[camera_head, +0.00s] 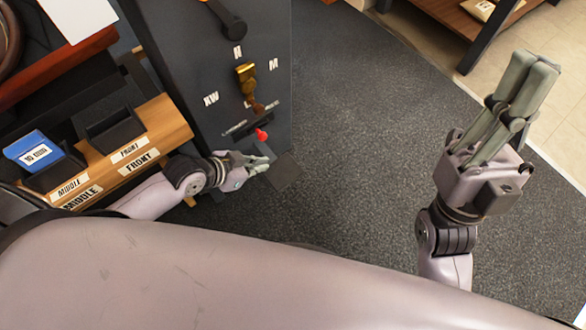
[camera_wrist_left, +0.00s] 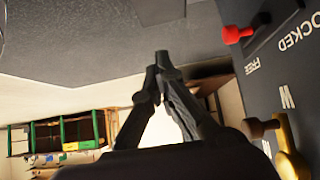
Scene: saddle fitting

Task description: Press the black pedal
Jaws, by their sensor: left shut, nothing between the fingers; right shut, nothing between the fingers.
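The black pedal (camera_head: 287,170) is a flat dark plate low at the front of the dark cabinet (camera_head: 215,60), near its right corner. My left gripper (camera_head: 264,164) is shut and empty, at the pedal's left edge in the head view. I cannot tell whether it touches the pedal. In the left wrist view the shut fingers (camera_wrist_left: 162,62) point towards a grey plate (camera_wrist_left: 160,10) at the top edge, which looks like the pedal. My right gripper (camera_head: 536,66) is shut and empty, raised over the floor at the right.
The cabinet carries a red-tipped lever (camera_head: 262,135), marked locked and free in the wrist view, and a brass knob (camera_head: 246,74). A wooden rack (camera_head: 150,140) with labelled slots and a blue box (camera_head: 30,151) stands left. The dark carpet (camera_head: 360,110) between the arms is clear.

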